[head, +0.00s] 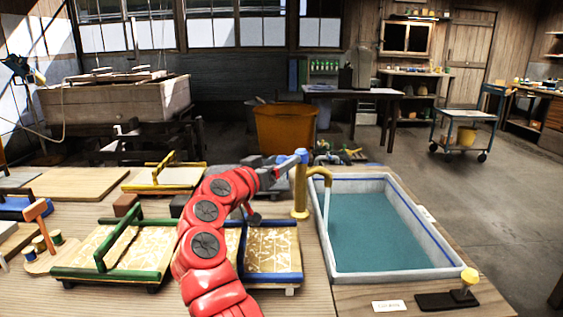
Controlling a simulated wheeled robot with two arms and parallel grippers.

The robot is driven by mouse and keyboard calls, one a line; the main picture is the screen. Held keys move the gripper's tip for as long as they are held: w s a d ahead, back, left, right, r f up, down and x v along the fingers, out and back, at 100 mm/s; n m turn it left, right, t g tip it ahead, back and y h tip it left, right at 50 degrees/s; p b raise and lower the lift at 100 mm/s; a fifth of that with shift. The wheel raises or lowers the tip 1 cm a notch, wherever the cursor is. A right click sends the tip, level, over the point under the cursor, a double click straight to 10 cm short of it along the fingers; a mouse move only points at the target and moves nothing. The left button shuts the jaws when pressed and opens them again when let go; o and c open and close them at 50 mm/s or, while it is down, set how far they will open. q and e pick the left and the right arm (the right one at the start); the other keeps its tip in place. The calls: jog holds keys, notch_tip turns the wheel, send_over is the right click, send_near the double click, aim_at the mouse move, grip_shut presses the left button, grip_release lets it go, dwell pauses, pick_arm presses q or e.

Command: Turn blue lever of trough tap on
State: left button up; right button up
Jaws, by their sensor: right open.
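The trough tap (300,193) is a yellow post with a curved spout, standing at the left edge of the trough. Its blue lever (297,158) is at the top of the post, pointing to the left. A thin pale stream (327,210) hangs from the spout into the trough (342,273), which holds blue-green water. My right gripper (279,170) is open, at the left end of the blue lever. I cannot tell whether it touches the lever. The red right arm hides part of the bench. My left gripper is not in view.
A green-handled mould frame (112,277) and a blue and yellow one (272,262) lie on the bench beside my arm. A black stand with a yellow knob (469,276) and a label card (389,306) are at front right. An orange bin (284,130) stands behind.

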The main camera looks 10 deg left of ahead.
jog(key=shift+d+r, duration=0.15)
notch_tip(320, 180, up, 3)
jog(key=shift+r+p, duration=0.15)
jog(key=shift+p, duration=0.5)
jog(key=shift+s+r, duration=0.1)
jog(key=shift+s, duration=0.1)
jog(key=s+d+r+p, duration=0.1)
jog(key=s+d+p, duration=0.1)
jog(key=s, duration=1.3)
jog(key=shift+s+d+r, duration=0.15)
jog(key=shift+s+d, duration=0.05)
jog(key=shift+d, duration=0.2)
